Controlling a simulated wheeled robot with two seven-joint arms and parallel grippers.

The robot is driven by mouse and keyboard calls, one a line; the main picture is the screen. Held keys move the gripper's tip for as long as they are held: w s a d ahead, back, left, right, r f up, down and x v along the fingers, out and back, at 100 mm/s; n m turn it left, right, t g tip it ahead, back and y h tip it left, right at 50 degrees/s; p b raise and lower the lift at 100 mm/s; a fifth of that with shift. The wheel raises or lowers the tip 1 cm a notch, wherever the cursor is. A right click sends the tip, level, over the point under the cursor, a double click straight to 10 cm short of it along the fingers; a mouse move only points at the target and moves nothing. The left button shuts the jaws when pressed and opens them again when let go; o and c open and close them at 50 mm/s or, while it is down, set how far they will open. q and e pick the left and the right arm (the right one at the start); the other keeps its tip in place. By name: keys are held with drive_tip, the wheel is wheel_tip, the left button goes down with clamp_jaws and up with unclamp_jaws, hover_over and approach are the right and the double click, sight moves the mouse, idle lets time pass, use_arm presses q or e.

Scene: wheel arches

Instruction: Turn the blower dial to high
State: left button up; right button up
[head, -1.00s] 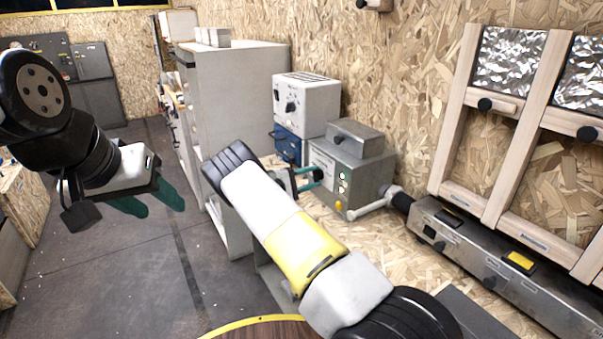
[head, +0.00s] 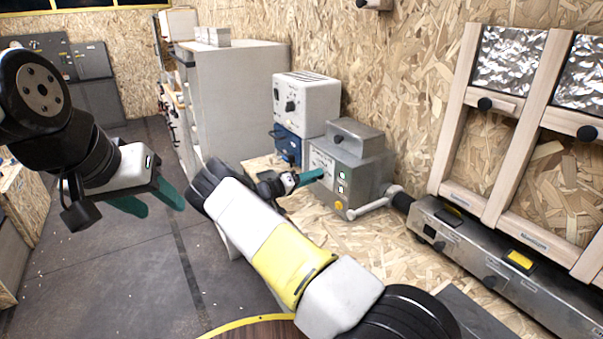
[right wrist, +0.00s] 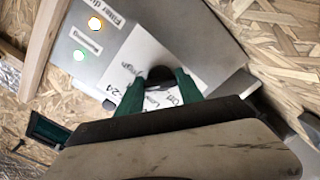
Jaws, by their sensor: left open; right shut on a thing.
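The blower control box (head: 362,178) is a grey metal box with indicator lights and a printed label plate on its front. In the right wrist view its black dial (right wrist: 158,73) sits between the green fingers of my right gripper (right wrist: 160,82), which is shut on it. Words such as Off, Low and High show around the dial, but I cannot tell where it points. In the head view my right gripper (head: 314,176) reaches the box front and hides the dial. My left gripper (head: 155,203) is open and empty over the floor, far from the box.
A white unit with a knob (head: 307,100) stands on a blue box (head: 288,146) behind the control box. A pale pipe handle (head: 375,203) juts from the box's right side. A grey rail unit (head: 480,245) lies along the wall. The wooden bench top ahead is mostly clear.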

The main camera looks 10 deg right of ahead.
drive_tip(key=m, duration=0.5)
drive_tip(key=shift+a+f+m, duration=0.1)
drive_tip(key=shift+m, duration=0.3)
idle(0.4)
drive_tip(key=o, duration=1.4)
drive_tip(key=shift+w, duration=0.1)
